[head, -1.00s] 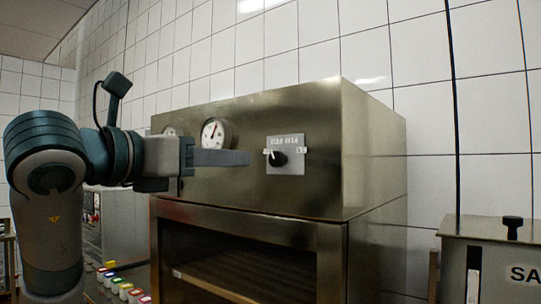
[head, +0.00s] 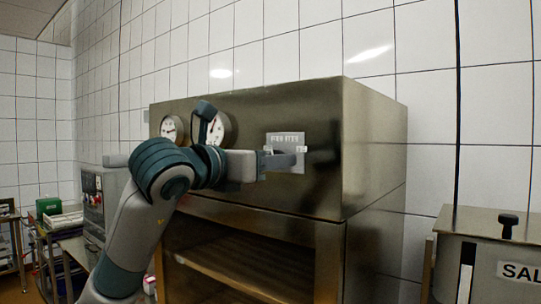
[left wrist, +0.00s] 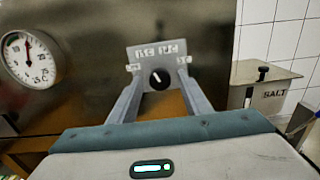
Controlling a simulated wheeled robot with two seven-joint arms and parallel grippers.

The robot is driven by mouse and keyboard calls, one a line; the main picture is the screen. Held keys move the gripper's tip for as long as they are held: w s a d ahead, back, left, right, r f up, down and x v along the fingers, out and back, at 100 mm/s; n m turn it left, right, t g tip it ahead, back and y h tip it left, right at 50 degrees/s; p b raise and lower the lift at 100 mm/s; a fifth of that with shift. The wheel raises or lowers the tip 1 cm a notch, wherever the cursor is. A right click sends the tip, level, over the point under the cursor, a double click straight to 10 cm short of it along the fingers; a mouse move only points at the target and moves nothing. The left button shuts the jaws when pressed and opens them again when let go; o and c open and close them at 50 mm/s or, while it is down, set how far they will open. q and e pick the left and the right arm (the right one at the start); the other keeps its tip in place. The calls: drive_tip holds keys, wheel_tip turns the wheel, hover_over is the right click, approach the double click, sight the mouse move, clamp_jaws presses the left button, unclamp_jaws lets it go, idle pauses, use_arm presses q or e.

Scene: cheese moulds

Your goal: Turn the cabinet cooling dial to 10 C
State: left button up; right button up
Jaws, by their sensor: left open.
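The cooling dial is a black round knob (left wrist: 160,79) with a white pointer mark, on a pale label plate (left wrist: 158,54) on the cabinet's steel front. In the left wrist view the pointer tilts up and slightly left. My left gripper (left wrist: 158,92) is open, its two fingers reaching toward the plate with the knob between them in the picture. I cannot tell whether they touch it. In the head view the left gripper (head: 287,160) covers the knob, and part of the plate (head: 285,138) shows above. My right gripper is not in view.
Two round gauges sit left of the plate; the nearer gauge (left wrist: 31,59) shows in the left wrist view. The steel cabinet (head: 372,160) has an open shelf bay below. A salt bin (head: 490,250) stands at the right, a control box (head: 98,205) at the left.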

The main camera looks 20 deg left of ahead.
use_arm(q)
drive_tip(key=shift+c, duration=0.6)
drive_tip(key=c, duration=0.9)
use_arm(e)
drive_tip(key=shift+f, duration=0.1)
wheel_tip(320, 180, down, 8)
drive_tip(key=b, duration=0.8)
use_arm(q)
drive_tip(key=m+b, duration=0.1)
drive_tip(key=m, duration=0.8)
drive_tip(key=shift+a, duration=0.1)
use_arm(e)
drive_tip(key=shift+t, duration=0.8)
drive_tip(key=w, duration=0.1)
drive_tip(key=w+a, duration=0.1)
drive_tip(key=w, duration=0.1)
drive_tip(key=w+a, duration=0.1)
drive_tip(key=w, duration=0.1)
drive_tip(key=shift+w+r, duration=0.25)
